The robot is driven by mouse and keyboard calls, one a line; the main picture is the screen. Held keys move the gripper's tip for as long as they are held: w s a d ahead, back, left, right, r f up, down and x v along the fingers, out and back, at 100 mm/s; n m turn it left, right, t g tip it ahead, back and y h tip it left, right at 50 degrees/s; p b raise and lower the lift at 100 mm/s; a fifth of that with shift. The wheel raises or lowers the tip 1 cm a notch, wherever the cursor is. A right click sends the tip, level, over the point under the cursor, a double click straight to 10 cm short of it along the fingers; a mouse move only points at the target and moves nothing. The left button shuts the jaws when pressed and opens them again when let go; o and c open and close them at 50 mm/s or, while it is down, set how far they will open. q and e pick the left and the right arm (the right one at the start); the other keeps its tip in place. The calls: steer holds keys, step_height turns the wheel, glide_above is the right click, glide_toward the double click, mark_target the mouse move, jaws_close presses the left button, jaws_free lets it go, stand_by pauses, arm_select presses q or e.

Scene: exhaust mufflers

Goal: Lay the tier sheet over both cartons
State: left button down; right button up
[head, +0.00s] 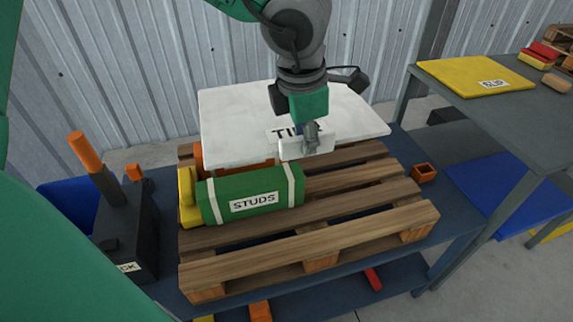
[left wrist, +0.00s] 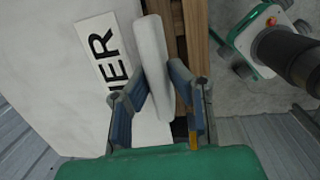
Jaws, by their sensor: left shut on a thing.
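The tier sheet (head: 235,115) is a white board with a "TIER" label, held roughly level above the back part of the pallet (head: 350,213). My left gripper (head: 311,146) is shut on the sheet's white grip block at its front edge; the block (left wrist: 152,65) and the label (left wrist: 104,55) also show in the left wrist view, with the gripper's fingers (left wrist: 160,95) on either side of the block. A green carton (head: 249,193) marked "STUDS" with white straps lies on the pallet's left part, in front of the sheet. An orange carton (head: 199,158) shows partly behind it, mostly hidden by the sheet. My right gripper is not in view.
A dark box (head: 127,235) with an orange-topped post stands left of the pallet, beside a yellow piece (head: 187,197). A small orange bin (head: 424,173) sits to the right. A grey table (head: 520,115) with a yellow sheet (head: 476,77) stands at right. The pallet's right slats are bare.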

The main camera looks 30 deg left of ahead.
arm_select(q)
steer(key=shift+a+f, duration=0.15)
steer(key=shift+a, duration=0.05)
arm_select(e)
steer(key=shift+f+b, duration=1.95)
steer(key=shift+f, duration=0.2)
arm_select(q)
step_height(320, 180, down, 10)
steer(key=a, duration=0.1)
steer(key=shift+a, duration=0.2)
steer(key=c, duration=1.6)
jaws_free()
steer(key=shift+s+f, duration=0.1)
steer(key=shift+o, duration=0.6)
steer(key=shift+d, duration=0.55)
steer(key=r+p, duration=0.1)
steer(key=r, duration=0.2)
steer(key=s+r+p, duration=0.1)
steer(key=r, duration=0.3)
steer(key=r+p, duration=0.2)
steer(key=r, duration=0.2)
steer(key=shift+s+a+r, duration=0.15)
steer(key=shift+s+a, duration=0.15)
steer(key=shift+s+d+r, duration=0.1)
steer(key=shift+d+r, duration=0.05)
steer(key=shift+r, duration=0.35)
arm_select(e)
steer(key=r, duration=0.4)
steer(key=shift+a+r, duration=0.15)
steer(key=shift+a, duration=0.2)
